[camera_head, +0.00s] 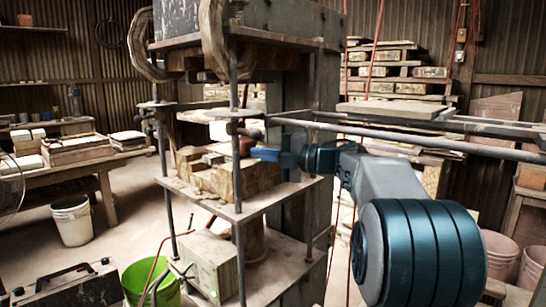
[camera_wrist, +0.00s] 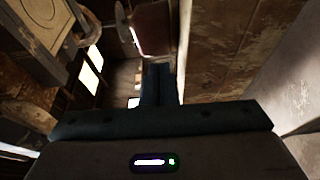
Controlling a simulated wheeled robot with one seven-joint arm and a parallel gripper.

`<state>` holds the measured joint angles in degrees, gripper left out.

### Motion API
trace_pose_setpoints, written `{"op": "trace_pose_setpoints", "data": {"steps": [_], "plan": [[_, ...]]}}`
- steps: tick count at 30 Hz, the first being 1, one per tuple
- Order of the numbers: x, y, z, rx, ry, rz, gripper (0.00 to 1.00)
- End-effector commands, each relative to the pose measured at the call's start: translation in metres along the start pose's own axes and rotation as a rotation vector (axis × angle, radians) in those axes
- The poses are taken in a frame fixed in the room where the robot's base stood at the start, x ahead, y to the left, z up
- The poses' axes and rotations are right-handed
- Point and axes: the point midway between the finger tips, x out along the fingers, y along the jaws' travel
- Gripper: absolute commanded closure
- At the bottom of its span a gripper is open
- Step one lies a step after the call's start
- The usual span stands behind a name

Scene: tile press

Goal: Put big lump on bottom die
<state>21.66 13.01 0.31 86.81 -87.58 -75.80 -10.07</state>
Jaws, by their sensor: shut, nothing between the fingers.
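My gripper (camera_head: 262,154) reaches into the tile press from the right, its blue fingers shut and empty above the press's lower plate (camera_head: 243,207). In the wrist view the shut fingers (camera_wrist: 158,84) point away with nothing held. A tan, worn block (camera_head: 257,176), which may be the bottom die, sits on that plate just below the fingers. A small reddish-brown shape (camera_head: 246,146) shows just left of the fingertips, partly behind a thin post; I cannot tell whether it is the big lump. A reddish-brown surface (camera_wrist: 152,27) also lies beyond the fingertips in the wrist view.
Thin upright posts (camera_head: 238,120) and a horizontal rail (camera_head: 400,139) stand close to my arm. The heavy upper press part (camera_head: 280,25) hangs above. A bench (camera_head: 85,160) stands left, with a white bucket (camera_head: 72,220) and a green bucket (camera_head: 150,284) on the floor.

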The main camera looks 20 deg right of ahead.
Motion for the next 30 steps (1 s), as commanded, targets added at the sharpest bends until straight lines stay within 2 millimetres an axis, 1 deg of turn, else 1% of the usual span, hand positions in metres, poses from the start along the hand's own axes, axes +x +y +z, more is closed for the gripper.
{"op": "trace_pose_setpoints", "data": {"steps": [3, 6, 17, 20, 27, 30], "plan": [[0.006, 0.001, 0.005, -0.001, 0.001, 0.000, 1.00], [0.008, 0.001, 0.007, -0.001, 0.001, 0.000, 1.00], [0.009, 0.001, 0.008, -0.001, 0.002, 0.000, 1.00], [0.014, 0.003, 0.013, 0.000, 0.002, 0.000, 1.00], [0.033, 0.003, 0.032, 0.000, 0.002, 0.000, 1.00], [0.035, 0.001, 0.034, -0.001, 0.001, 0.000, 1.00]]}}
